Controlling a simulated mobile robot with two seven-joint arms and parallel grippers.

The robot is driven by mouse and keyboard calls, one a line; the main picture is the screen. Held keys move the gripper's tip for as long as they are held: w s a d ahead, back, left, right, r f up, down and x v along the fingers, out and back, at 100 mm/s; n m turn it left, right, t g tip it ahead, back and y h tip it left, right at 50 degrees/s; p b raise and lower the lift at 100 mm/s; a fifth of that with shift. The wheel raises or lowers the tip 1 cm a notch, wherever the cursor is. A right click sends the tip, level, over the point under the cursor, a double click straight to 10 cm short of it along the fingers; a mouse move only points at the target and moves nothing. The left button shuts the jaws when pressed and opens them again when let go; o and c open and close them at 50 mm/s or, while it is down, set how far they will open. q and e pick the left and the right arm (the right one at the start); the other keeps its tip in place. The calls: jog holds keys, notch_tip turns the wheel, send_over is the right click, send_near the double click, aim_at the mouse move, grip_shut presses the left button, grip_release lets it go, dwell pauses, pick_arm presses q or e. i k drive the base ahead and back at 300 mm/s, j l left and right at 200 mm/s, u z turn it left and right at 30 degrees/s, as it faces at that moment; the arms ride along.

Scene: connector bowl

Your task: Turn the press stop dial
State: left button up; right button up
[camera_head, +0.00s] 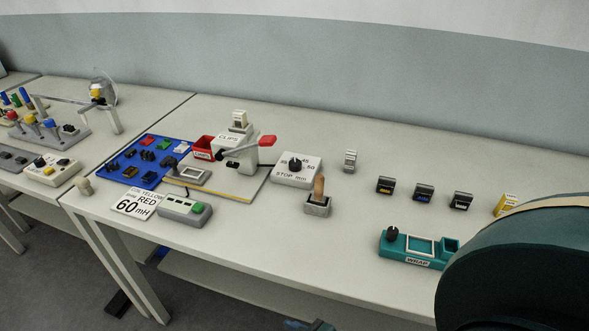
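The press stop dial is a black round knob (296,163) on a white box (290,179) marked "STOP mm", with numbers printed around the knob. The box stands on the table just right of the press (236,150), a pale machine marked "CLIPS" with a red-tipped lever. The knob's exact setting is too small to read. Nothing touches the dial. A large dark teal rounded shape fills the lower right corner and hides that part of the table.
A wooden-handled tool in a grey block (317,205) stands close to the right of the stop box. A teal wrap station (408,250) and several small labelled blocks lie farther right. A blue tray (128,172) and a grey box with a green button (183,211) are left.

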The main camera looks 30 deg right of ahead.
aim_at(296, 164)
jog(key=k+z, duration=0.15)
jog(key=z, duration=0.95)
